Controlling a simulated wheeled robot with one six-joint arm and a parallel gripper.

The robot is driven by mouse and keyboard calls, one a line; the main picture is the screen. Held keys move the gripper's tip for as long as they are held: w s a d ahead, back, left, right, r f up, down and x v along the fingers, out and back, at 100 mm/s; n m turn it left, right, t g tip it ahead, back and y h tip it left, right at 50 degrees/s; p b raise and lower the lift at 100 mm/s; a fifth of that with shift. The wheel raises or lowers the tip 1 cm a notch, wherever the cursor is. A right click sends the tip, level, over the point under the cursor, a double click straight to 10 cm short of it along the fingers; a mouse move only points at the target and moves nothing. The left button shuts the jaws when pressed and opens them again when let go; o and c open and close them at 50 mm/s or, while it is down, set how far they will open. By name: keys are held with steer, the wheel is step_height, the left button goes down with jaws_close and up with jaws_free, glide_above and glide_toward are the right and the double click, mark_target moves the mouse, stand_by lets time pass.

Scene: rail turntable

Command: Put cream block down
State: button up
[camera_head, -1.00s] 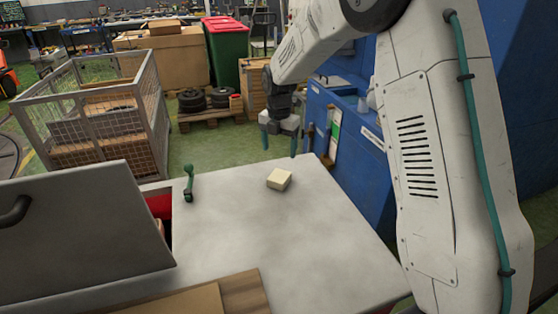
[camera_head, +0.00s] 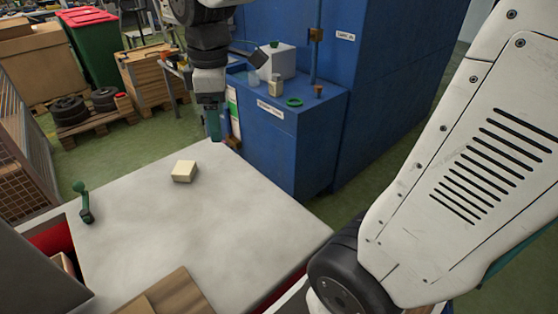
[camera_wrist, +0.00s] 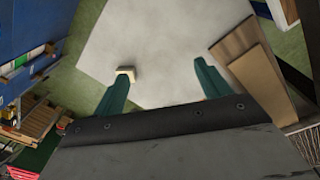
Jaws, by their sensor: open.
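The cream block (camera_head: 184,171) lies on the light grey tabletop (camera_head: 200,225), near its far edge. My gripper (camera_head: 213,125) is above the far edge of the table, up and to the right of the block in the head view, and apart from it. In the wrist view the two green fingers of my gripper (camera_wrist: 160,82) stand wide apart with nothing between them. The cream block (camera_wrist: 126,73) shows just beyond the tip of the left finger there.
A green-handled lever (camera_head: 84,203) stands at the table's left, beside a red-lined opening. Brown boards (camera_head: 170,295) lie at the near edge. A blue cabinet (camera_head: 270,150) with small containers and a green ring stands at the right. The middle of the tabletop is clear.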

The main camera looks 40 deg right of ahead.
steer(key=s+f+m, duration=0.2)
steer(key=s+m, duration=0.9)
steer(key=s, duration=0.6)
steer(key=shift+s+d, duration=0.2)
steer(key=shift+d, duration=0.15)
steer(key=shift+t, duration=0.3)
